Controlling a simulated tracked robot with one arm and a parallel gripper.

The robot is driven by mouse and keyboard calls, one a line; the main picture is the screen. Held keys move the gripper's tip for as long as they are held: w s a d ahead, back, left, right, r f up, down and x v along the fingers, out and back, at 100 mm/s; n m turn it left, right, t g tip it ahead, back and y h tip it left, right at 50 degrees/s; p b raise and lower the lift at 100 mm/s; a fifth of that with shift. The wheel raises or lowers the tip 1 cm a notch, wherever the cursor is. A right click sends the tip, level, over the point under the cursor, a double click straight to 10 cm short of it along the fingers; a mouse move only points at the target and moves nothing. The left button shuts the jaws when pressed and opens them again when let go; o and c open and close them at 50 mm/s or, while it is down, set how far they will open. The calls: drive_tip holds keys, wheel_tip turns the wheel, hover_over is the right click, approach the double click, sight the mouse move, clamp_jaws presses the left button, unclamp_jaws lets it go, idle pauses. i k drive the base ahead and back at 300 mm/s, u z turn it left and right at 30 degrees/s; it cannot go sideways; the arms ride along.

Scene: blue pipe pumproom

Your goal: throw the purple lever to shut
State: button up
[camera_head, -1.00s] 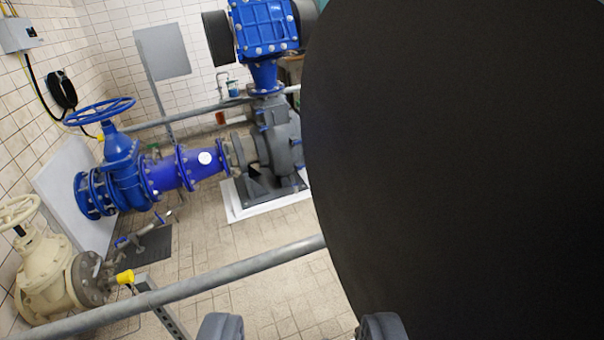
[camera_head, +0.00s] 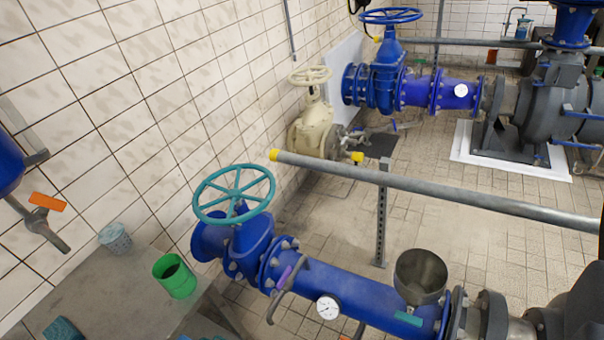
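A small purple lever (camera_head: 284,276) shows on the near blue pipe (camera_head: 340,288), just right of the blue valve with the teal handwheel (camera_head: 236,193). It is small in the picture. A grey bent pipe stands close beside it. I cannot tell from here how far the lever is turned.
A grey table with a green cup (camera_head: 175,276) and a patterned cup (camera_head: 115,239) stands at lower left. An orange-handled lever (camera_head: 47,202) is at far left. A grey rail (camera_head: 430,187) crosses behind the near pipe. A metal funnel (camera_head: 420,277) stands by the pipe.

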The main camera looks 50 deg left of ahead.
sight(284, 279)
drive_tip(key=u, duration=1.5)
drive_tip(key=k, duration=0.45)
drive_tip(key=z, duration=0.65)
drive_tip(key=i, duration=1.45)
drive_tip(key=u, duration=0.75)
